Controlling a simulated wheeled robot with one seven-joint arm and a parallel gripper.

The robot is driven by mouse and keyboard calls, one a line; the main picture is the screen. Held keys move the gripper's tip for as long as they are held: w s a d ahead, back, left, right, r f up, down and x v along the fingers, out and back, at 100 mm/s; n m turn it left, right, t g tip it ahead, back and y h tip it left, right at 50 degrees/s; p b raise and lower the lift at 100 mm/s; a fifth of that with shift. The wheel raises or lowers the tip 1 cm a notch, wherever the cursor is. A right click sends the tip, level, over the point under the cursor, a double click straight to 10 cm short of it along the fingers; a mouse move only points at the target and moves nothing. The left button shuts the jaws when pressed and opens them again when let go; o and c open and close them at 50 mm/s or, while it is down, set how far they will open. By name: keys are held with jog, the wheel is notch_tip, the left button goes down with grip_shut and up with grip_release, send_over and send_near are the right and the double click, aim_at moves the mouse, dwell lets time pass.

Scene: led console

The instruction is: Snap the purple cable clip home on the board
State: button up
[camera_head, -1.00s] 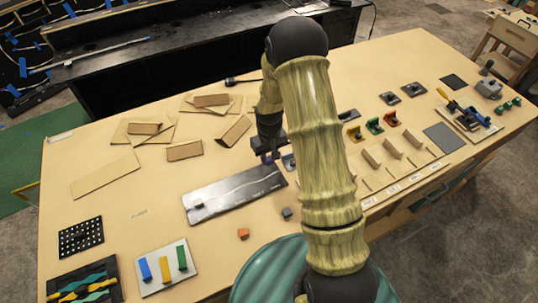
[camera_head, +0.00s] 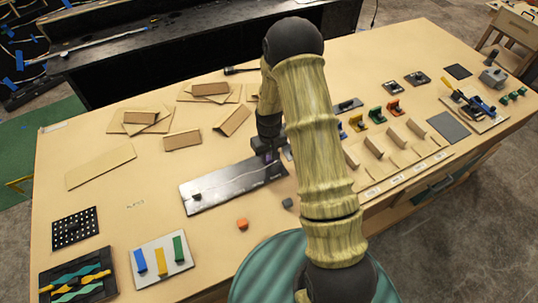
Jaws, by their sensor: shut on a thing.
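The board is a dark grey plate (camera_head: 230,188) with a thin cable line along it, lying on the table left of my arm. A small dark block (camera_head: 197,197) sits at its left end. My gripper (camera_head: 268,157) points down over the board's right end, shut on the purple clip (camera_head: 268,155). Only a small bit of purple shows between the fingers. I cannot tell whether the clip touches the board. My arm hides the area right of the gripper.
An orange block (camera_head: 242,224) and a dark grey block (camera_head: 287,203) lie in front of the board. Cardboard pieces (camera_head: 100,167) lie behind left. Coloured clips (camera_head: 375,115) and upright tan dividers (camera_head: 397,137) stand right of my arm. A plate with coloured bars (camera_head: 161,261) lies front left.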

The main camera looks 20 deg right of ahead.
jog(key=shift+f+b, duration=0.9)
jog(key=shift+f, duration=0.25)
dwell(1.7)
dwell(0.3)
jog(key=o, duration=1)
jog(key=shift+r, duration=0.15)
notch_tip(320, 180, up, 17)
jog(key=b, duration=0.4)
dwell(0.3)
jog(key=s+r+m+t, duration=0.1)
jog(key=s+m+t, duration=0.1)
jog(key=s, duration=1.5)
jog(key=shift+s+t+b, duration=0.15)
jog(key=shift+t+b, duration=0.15)
